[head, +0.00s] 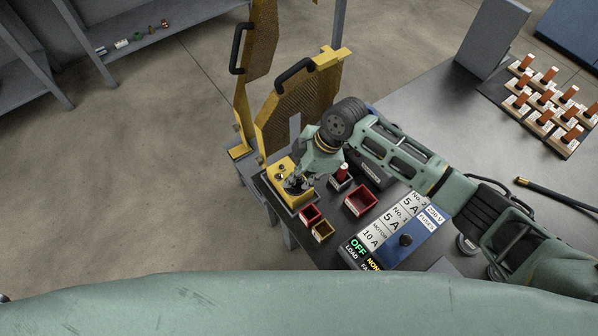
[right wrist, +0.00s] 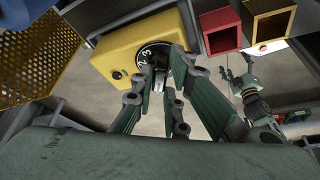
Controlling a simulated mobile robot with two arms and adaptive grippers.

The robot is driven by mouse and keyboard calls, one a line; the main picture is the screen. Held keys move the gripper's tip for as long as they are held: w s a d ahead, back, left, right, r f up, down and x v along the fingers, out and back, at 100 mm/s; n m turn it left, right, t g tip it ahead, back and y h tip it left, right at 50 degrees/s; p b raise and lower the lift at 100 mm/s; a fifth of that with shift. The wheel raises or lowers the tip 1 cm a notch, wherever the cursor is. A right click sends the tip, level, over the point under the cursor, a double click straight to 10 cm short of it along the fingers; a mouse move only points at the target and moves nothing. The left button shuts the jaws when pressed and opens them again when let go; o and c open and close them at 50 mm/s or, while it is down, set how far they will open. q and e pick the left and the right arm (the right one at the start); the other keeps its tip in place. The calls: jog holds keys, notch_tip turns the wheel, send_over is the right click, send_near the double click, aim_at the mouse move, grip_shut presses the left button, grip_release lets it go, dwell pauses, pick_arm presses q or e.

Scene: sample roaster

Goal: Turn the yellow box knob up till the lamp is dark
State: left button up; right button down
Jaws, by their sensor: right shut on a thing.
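The yellow box (head: 301,201) stands at the left front corner of the dark bench. It also shows in the right wrist view (right wrist: 112,50), with a black numbered dial (right wrist: 146,55) and a small dark round part (right wrist: 117,74) on its face. My right gripper (head: 296,184) is at the box from above. In the right wrist view its fingers (right wrist: 162,88) are shut on the knob (right wrist: 166,94), which they partly hide. I cannot make out a lit lamp on the box. My left gripper (right wrist: 238,75) shows small in the right wrist view, spread open and away from the box.
Red bins (head: 361,200) and a small yellow bin (head: 322,231) stand beside the box. A blue fuse panel (head: 405,241) with a green OFF sign lies to the right. Yellow mesh guards (head: 302,100) rise behind. A tray of several samples (head: 540,105) is far right.

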jog(key=m+p, duration=0.1)
jog(key=p, duration=0.1)
jog(key=m+t+p, duration=0.1)
jog(key=m+p, duration=0.2)
jog(key=p, duration=0.1)
jog(key=shift+s+r+m+t, duration=0.3)
jog(key=shift+m+t, duration=0.1)
jog(key=shift+a+f+m+t+h+p, duration=0.15)
jog(key=shift+m+t+p, duration=0.1)
jog(key=shift+m+p, duration=0.45)
jog(key=shift+d+f+m+t+h+p, duration=0.15)
jog(key=shift+m+t+p, duration=0.1)
jog(key=shift+m+p, duration=0.45)
jog(key=shift+a, duration=0.1)
jog(key=c, duration=1.7)
grip_release()
jog(key=shift+c, duration=0.2)
jog(key=shift+r, duration=0.15)
jog(key=v, duration=1.2)
jog(key=shift+s+a, duration=0.1)
jog(key=shift+a, duration=0.1)
